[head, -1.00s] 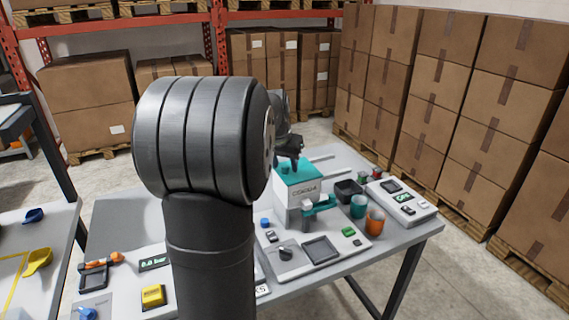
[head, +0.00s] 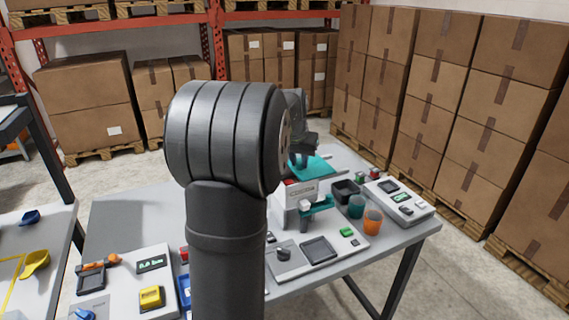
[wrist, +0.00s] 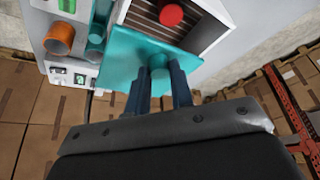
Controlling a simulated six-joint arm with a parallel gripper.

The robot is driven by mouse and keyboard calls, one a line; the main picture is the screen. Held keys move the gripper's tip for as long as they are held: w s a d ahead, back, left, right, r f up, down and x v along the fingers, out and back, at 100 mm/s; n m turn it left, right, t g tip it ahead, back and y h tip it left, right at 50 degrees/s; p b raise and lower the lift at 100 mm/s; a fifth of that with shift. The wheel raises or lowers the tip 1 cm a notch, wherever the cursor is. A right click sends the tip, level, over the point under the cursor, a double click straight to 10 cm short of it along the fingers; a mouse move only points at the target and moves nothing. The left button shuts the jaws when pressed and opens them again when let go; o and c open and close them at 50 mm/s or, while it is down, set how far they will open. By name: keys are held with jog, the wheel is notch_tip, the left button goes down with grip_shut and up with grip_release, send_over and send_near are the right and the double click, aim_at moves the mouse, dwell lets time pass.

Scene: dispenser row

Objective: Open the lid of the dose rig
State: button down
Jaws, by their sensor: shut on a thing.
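The dose rig (head: 303,190) is a white box on the table in the head view. Its flat teal lid (head: 316,167) is off the level, raised at the rig's top. In the wrist view the lid (wrist: 120,62) is tilted beside an open compartment with dark slats and a red round thing (wrist: 171,14). My gripper (wrist: 159,77) is shut on the lid's round teal knob (wrist: 158,62), one finger on each side. In the head view my gripper is mostly hidden behind my own arm. The lid's hinge side cannot be made out.
A teal cup (head: 356,206), an orange cup (head: 373,221) and a black bin (head: 345,190) stand right of the rig. A device with a green display (head: 400,197) is farther right. Other panels stand left along the table (head: 125,215). Stacked cartons (head: 480,110) stand behind.

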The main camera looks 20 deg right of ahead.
aim_at(314, 164)
jog(key=d, duration=0.4)
jog(key=shift+d, duration=0.35)
jog(key=c, duration=1.3)
grip_release()
jog(key=shift+o, duration=0.2)
jog(key=shift+r, duration=0.1)
jog(key=v, duration=1.7)
jog(key=shift+r, duration=0.15)
jog(key=x, duration=1.7)
jog(key=shift+a+f, duration=0.1)
jog(key=shift+f, duration=0.15)
